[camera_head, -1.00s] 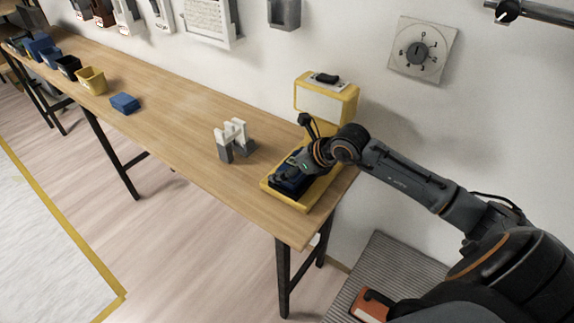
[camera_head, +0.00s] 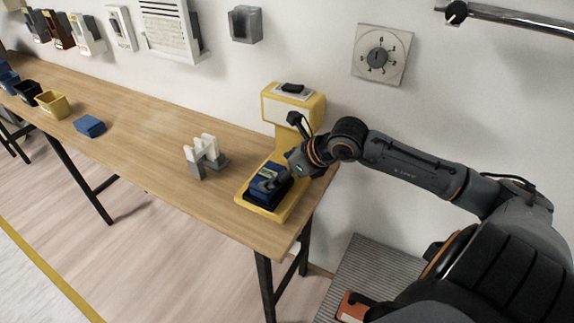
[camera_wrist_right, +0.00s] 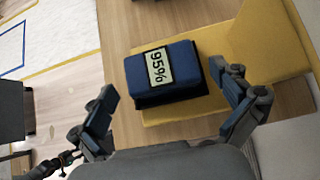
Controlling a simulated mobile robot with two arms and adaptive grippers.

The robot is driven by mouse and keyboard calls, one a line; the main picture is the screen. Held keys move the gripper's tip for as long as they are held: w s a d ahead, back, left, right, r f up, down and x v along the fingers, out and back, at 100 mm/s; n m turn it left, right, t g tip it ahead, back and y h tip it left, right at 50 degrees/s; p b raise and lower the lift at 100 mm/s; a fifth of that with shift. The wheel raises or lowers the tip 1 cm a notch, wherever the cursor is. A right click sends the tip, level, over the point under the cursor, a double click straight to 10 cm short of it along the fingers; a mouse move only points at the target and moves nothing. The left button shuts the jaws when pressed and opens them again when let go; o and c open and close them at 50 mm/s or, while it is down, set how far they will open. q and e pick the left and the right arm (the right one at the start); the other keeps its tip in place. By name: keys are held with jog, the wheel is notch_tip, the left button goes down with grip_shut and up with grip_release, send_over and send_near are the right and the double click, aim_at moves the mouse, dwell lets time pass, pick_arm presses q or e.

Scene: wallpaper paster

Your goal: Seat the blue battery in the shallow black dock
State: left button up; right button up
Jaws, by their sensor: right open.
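The blue battery (camera_head: 268,170) sits on the yellow scale-like stand's base (camera_head: 246,197) at the table's right end. In the right wrist view the battery (camera_wrist_right: 190,68) shows a "95%" label and lies flat. A black edge (camera_wrist_right: 172,99) shows along its lower side; the shallow black dock is mostly hidden under the battery, and I cannot tell how deep it sits. My right gripper (camera_head: 275,181) is open just beside and above the battery; in the wrist view its fingers (camera_wrist_right: 165,88) are spread apart, with the battery between and beyond them. My left gripper is not in view.
The yellow stand's upright head (camera_head: 293,106) rises behind the base, near the wall. A white-and-grey holder (camera_head: 206,155) stands left of the base. Bare wood (camera_head: 150,120) lies between.

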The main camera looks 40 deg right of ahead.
jog(key=shift+v, duration=2.35)
jog(key=shift+a, duration=0.15)
